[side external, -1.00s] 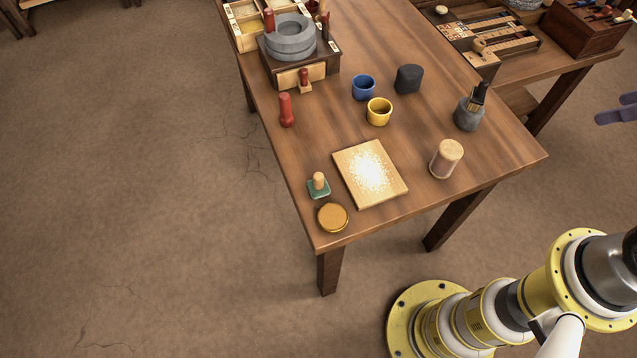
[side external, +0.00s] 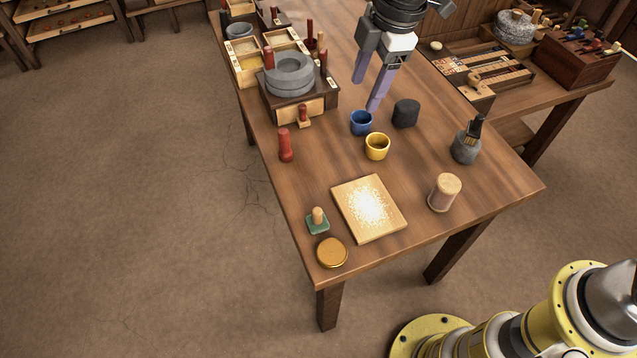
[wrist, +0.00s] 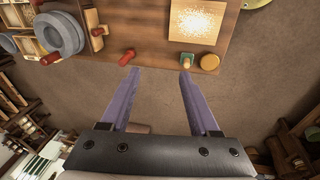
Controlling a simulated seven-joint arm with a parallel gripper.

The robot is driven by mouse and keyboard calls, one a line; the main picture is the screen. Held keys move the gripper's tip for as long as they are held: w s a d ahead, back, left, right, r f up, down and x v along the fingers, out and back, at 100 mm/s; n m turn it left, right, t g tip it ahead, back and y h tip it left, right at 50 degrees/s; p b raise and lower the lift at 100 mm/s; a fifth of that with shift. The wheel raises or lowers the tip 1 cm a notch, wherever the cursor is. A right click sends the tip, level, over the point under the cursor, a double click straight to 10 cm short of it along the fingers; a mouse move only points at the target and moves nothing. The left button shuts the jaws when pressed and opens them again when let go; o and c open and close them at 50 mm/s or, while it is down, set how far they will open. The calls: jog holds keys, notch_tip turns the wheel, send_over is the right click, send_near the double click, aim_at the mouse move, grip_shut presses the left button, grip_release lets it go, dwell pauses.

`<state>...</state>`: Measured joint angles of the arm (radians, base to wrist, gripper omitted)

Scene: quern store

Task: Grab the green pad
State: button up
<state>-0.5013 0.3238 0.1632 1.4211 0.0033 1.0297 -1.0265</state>
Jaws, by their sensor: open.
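The green pad (side external: 318,228) is a small square block with a pale wooden knob on top. It sits near the table's front left edge, beside the board. In the wrist view the green pad (wrist: 186,66) is just beyond the tip of my right-hand finger, partly hidden by its knob. My gripper (side external: 366,95) has two purple fingers, spread apart and empty. It hangs above the table, well behind the pad in the side view. In the wrist view my gripper (wrist: 158,72) points toward the table edge.
A round amber tin (side external: 332,252) stands close in front of the pad. A flour-dusted board (side external: 385,228) lies right of it. A red peg (side external: 285,145), yellow cup (side external: 377,146), blue cup (side external: 361,122) and stone quern (side external: 290,75) stand farther back. Table between peg and board is clear.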

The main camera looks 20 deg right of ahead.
jog(key=a+f+n+g, duration=0.1)
jog(key=a+f, duration=0.6)
jog(key=f, duration=0.1)
jog(key=n+g+h, duration=0.1)
send_over(317, 211)
notch_tip(317, 211, down, 6)
jog(key=f, duration=0.7)
jog(key=shift+w+d+f, duration=0.25)
jog(key=shift+f, duration=0.05)
jog(key=shift+s+a+f, duration=0.15)
jog(key=shift+f, duration=1.2)
jog(key=shift+s+a+f, duration=0.1)
jog(key=shift+f, duration=1.2)
grip_shut()
